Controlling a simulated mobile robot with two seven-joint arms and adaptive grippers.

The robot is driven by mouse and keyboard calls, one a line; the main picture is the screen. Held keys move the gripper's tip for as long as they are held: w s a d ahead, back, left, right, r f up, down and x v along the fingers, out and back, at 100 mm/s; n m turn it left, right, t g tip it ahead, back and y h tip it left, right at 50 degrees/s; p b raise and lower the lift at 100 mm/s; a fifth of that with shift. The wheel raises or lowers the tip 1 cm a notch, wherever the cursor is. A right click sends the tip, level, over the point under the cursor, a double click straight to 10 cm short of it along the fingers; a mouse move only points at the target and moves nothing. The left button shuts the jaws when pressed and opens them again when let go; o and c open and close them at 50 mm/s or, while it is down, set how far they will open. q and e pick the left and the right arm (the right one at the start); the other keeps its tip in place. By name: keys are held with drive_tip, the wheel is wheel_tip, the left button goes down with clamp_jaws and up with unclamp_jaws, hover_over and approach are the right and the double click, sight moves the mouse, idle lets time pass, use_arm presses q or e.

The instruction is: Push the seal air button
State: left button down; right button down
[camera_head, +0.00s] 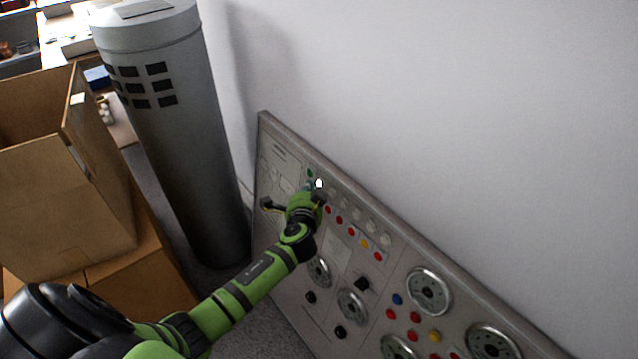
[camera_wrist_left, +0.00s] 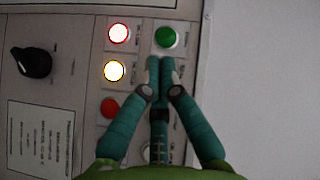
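The grey control panel (camera_head: 335,255) leans by the white wall, with rows of coloured buttons. My left gripper (camera_head: 312,190) is at the panel's upper left part and hides some buttons there. In the left wrist view its two fingertips (camera_wrist_left: 160,62) are together, shut with nothing seen between them. They point at a green button (camera_wrist_left: 166,37), just below it in the picture; I cannot tell whether they touch the panel. Beside it are a lit red button (camera_wrist_left: 118,33), a lit yellow button (camera_wrist_left: 114,71) and an unlit red button (camera_wrist_left: 109,107). The labels are too small to read, so I cannot tell which is seal air.
A black selector knob (camera_wrist_left: 32,62) is on the panel, left of the buttons. A grey cylinder (camera_head: 175,130) stands left of the panel. Cardboard boxes (camera_head: 60,210) stand further left. The white wall (camera_head: 450,110) is bare above the panel.

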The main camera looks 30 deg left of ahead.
use_arm(q)
drive_tip(key=shift+w+d, duration=0.15)
drive_tip(key=shift+w, duration=0.2)
drive_tip(key=shift+w+d+f+b, duration=0.1)
drive_tip(key=shift+w+d+b, duration=0.05)
drive_tip(key=shift+w+b, duration=0.2)
idle(0.7)
drive_tip(key=shift+s, duration=0.15)
drive_tip(key=shift+s+a+p, duration=0.3)
drive_tip(key=shift+s+p, duration=0.1)
drive_tip(key=shift+s, duration=0.2)
drive_tip(key=s, duration=0.1)
drive_tip(key=s+a+r+p, duration=0.1)
drive_tip(key=s, duration=0.1)
drive_tip(key=s+a+p, duration=0.1)
drive_tip(key=shift+s+r, duration=0.15)
drive_tip(key=shift+s, duration=0.1)
drive_tip(key=shift+d, duration=0.1)
idle(0.6)
